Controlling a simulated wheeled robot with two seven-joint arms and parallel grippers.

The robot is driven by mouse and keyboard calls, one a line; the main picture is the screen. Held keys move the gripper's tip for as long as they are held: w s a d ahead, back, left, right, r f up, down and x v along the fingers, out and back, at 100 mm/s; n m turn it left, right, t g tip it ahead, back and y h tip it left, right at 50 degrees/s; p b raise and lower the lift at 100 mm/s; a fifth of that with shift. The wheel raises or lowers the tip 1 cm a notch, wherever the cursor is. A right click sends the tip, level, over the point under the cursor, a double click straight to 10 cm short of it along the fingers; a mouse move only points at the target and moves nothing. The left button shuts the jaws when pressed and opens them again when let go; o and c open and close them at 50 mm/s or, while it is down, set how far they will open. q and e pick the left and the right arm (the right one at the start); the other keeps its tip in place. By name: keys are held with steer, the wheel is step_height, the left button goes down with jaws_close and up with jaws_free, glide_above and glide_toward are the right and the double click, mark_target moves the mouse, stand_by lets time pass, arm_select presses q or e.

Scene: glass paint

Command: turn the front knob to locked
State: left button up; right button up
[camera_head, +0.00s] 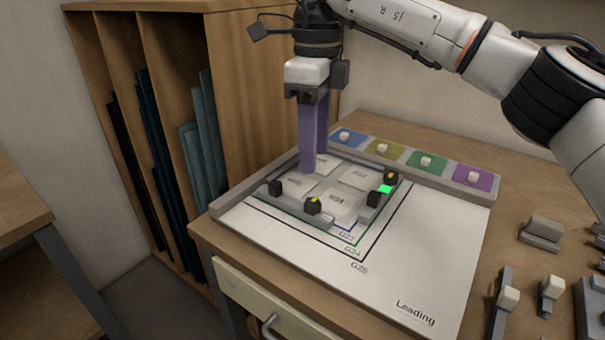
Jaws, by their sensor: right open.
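A small black knob with a yellow mark (312,205) sits on the near edge of the framed panel (324,222); I take it to be the front knob. A similar black knob with a yellow mark (390,177) sits at the right corner, beside a bright green patch (385,188). My right gripper (308,168) points down with long purple fingers over the panel's back left part, behind and apart from the front knob. It is open, and I see nothing held. My left gripper is out of view.
Plain black blocks (275,187) stand along the frame. A strip with coloured squares (477,181) and pale knobs runs behind the white board (420,250). Small tools (502,303) lie at the right. A wooden rack (236,90) of glass sheets stands left.

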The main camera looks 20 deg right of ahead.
mark_target(315, 202)
steer(key=f, duration=0.2)
steer(key=s+f, duration=0.1)
steer(key=shift+s+f, duration=0.1)
steer(key=shift+f, duration=0.3)
step_height(315, 202, down, 4)
steer(key=shift+f, duration=0.9)
steer(key=c, duration=1)
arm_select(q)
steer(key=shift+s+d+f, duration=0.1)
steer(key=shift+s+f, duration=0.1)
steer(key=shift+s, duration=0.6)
arm_select(e)
steer(key=shift+c, duration=0.2)
